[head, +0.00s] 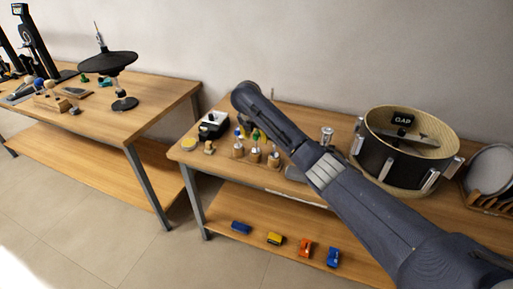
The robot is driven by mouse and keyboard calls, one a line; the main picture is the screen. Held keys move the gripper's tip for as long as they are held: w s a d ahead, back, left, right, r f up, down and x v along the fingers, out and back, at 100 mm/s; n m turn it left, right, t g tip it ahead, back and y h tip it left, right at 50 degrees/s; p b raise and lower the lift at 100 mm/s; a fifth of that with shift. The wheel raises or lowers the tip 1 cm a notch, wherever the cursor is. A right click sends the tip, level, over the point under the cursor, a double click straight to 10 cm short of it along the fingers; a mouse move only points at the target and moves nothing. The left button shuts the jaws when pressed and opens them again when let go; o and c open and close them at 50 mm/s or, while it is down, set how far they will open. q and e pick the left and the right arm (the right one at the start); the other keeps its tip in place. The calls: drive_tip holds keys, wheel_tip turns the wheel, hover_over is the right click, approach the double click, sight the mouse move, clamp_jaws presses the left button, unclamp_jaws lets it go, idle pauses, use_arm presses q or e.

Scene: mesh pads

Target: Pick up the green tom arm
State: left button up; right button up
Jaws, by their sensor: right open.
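A small green piece (256,135) stands among the small parts on the right table, partly hidden by my right arm; I cannot make out its full shape. Another small green piece (84,78) lies on the left table. My right arm reaches from the lower right across the right table. My right gripper (256,104) is at its far end, above the back of the table near the small parts. It is open, apart from the green piece, with nothing seen in it. Its fingertips are hard to make out. My left gripper is out of view.
Wooden-based parts (254,154) stand near the green piece, with a black-and-white box (213,124) to their left. A large drum (374,157) stands at the right. Toy cars (305,248) sit on the lower shelf. A gap of floor separates the tables.

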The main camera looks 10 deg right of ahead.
clamp_jaws()
drive_tip(key=shift+r, duration=0.15)
idle(0.5)
wheel_tip(320, 180, up, 25)
drive_tip(key=shift+r, duration=0.15)
idle(1.2)
